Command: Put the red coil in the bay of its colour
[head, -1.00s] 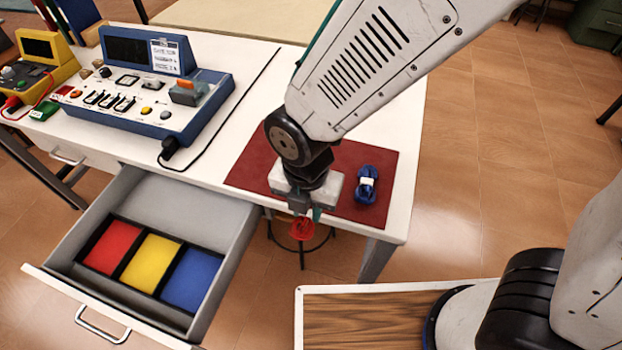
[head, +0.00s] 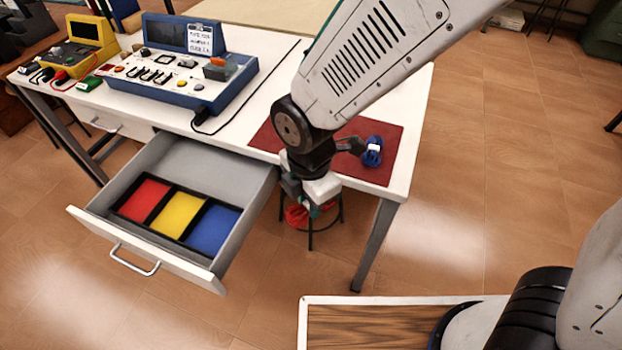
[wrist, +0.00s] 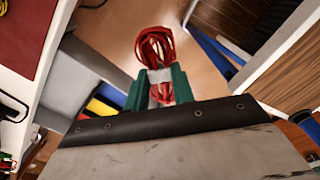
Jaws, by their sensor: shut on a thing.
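My gripper (head: 307,208) is shut on the red coil (head: 296,216) and holds it in the air in front of the table edge, to the right of the open drawer. In the wrist view the red coil (wrist: 154,48) sits between the green fingertips (wrist: 160,88). The open drawer (head: 222,170) has a black divider with a red bay (head: 144,200), a yellow bay (head: 178,214) and a blue bay (head: 213,231). All of these bays look empty.
A blue coil (head: 373,151) lies on a dark red mat (head: 385,175) on the white table (head: 415,120). A blue instrument console (head: 180,85) stands at the table's back left. A stool (head: 325,220) stands below my gripper. The space above the drawer is clear.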

